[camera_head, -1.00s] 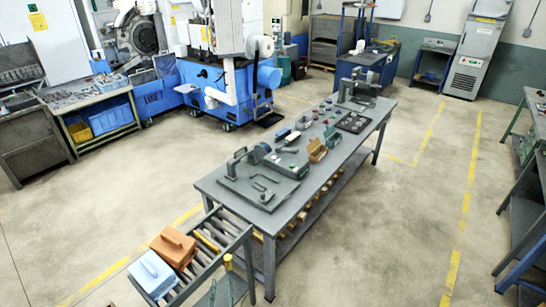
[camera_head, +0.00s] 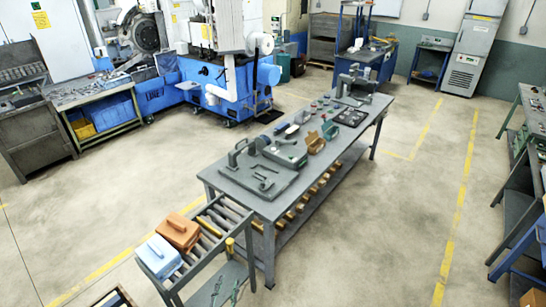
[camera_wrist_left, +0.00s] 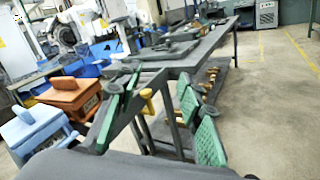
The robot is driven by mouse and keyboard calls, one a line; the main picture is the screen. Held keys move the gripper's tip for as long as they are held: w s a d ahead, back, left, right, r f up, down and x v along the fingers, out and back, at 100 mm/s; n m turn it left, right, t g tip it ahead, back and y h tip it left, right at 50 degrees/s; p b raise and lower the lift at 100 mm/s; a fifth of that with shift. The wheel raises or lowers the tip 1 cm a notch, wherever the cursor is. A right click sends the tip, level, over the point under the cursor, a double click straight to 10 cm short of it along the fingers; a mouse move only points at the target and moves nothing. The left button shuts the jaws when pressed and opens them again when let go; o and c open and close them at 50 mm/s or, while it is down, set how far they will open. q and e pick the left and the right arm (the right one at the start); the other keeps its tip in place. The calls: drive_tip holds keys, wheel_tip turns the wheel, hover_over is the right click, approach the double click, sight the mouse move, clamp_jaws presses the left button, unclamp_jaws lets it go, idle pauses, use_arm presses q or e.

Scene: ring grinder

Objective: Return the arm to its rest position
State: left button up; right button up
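My left gripper (camera_head: 227,289) shows only as small green-grey finger parts at the bottom of the head view, right of the roller rack. In the left wrist view its green-padded fingers (camera_wrist_left: 160,85) stand apart with nothing held between them. The floor and the bench's lower part show past them. My right gripper is in neither view.
A roller rack (camera_head: 233,262) holds an orange lidded box (camera_head: 178,232) and a light blue one (camera_head: 158,257). It adjoins a long grey workbench (camera_head: 225,186) carrying fixtures and small parts. Open floor (camera_head: 400,220) lies right of the bench; blue machinery (camera_head: 225,95) stands behind.

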use_arm(q)
drive_tip(key=s+a+f+m+g+h, duration=0.15)
drive_tip(key=s+m+g, duration=0.25)
drive_tip(key=s+m, duration=0.45)
drive_tip(key=s+a+f+m+g+h, duration=0.15)
drive_tip(key=s+m+g, duration=0.3)
drive_tip(key=m, duration=0.75)
drive_tip(key=s+a+m+g+y, duration=0.6)
drive_tip(key=s+a+m, duration=0.2)
drive_tip(key=s+a, duration=0.8)
drive_tip(key=s+d+f+m+g+b, duration=0.1)
drive_tip(key=s+f+b, duration=0.15)
drive_tip(key=f, duration=1.75)
drive_tip(key=s+d+f+g+b, duration=0.1)
drive_tip(key=f+b, duration=0.3)
drive_tip(key=f, duration=1.5)
drive_tip(key=s+f+b, duration=0.5)
drive_tip(key=s+f, duration=1.4)
drive_tip(key=f, duration=0.2)
drive_tip(key=shift+m+g, duration=0.35)
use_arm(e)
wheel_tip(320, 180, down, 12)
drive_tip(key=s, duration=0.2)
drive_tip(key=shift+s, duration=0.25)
use_arm(q)
drive_tip(key=shift+s+a, duration=0.1)
drive_tip(key=shift+c, duration=0.4)
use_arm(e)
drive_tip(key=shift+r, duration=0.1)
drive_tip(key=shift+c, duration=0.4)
